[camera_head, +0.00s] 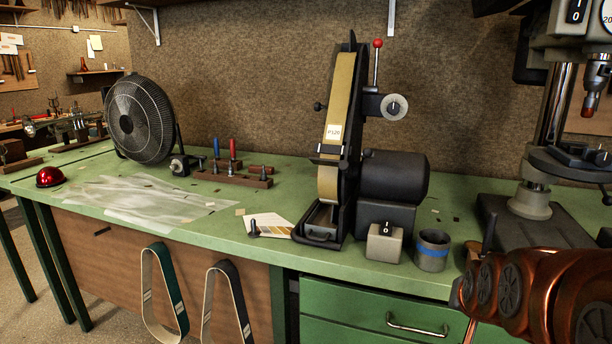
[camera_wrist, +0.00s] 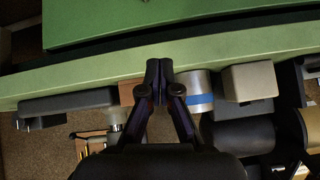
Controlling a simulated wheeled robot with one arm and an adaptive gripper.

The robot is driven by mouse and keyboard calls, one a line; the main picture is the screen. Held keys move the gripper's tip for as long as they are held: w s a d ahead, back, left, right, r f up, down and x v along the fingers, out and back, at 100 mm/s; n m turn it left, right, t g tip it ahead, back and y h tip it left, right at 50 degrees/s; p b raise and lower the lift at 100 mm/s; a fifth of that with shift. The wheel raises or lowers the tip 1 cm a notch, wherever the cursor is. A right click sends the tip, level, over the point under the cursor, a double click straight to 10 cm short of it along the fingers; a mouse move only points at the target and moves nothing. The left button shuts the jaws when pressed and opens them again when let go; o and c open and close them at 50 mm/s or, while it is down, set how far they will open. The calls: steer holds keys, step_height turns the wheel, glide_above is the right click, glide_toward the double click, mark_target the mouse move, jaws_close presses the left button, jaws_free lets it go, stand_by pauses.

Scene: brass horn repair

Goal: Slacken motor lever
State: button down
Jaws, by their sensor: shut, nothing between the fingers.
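The belt grinder (camera_head: 335,150) stands on the green bench in the head view, with a tan belt marked P120 and a dark motor (camera_head: 395,177). An upright lever with a red ball knob (camera_head: 377,44) rises beside the top of the belt, above a pale round dial (camera_head: 393,107). I cannot tell for certain that this is the motor lever. My gripper (camera_wrist: 159,68) is shut and empty in the wrist view, over the bench's front edge, beside the blue-banded can. The motor (camera_wrist: 243,136) and part of the belt show at the right there; the red knob does not.
The blue-banded can (camera_head: 432,250) and a switch box (camera_head: 385,243) stand in front of the motor. A drill press (camera_head: 530,200) stands at the right, near my copper-coloured arm. A fan (camera_head: 140,118), a red dome (camera_head: 50,176) and a tool rack (camera_head: 232,176) are at the left.

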steer(key=s+a+f+n+g+y, duration=0.1)
steer(key=s+a+f+n+g, duration=0.2)
steer(key=s, duration=0.4)
steer(key=s+a+f+g+y, duration=0.1)
steer(key=s+a+f+g, duration=0.2)
steer(key=s+a+f, duration=0.3)
steer(key=s+a+n+g, duration=0.2)
steer(key=s+g, duration=0.3)
steer(key=s, duration=1)
steer(key=s+p+v, duration=0.2)
steer(key=p+v, duration=0.6)
steer(key=s+d+r+p+v, duration=0.1)
steer(key=s+p+v, duration=0.1)
steer(key=p+v, duration=0.7)
steer(key=shift+w+a+t+y, duration=0.15)
steer(key=shift+w+t+y, duration=0.15)
steer(key=shift+w+t, duration=0.15)
steer(key=c, duration=1.9)
jaws_free()
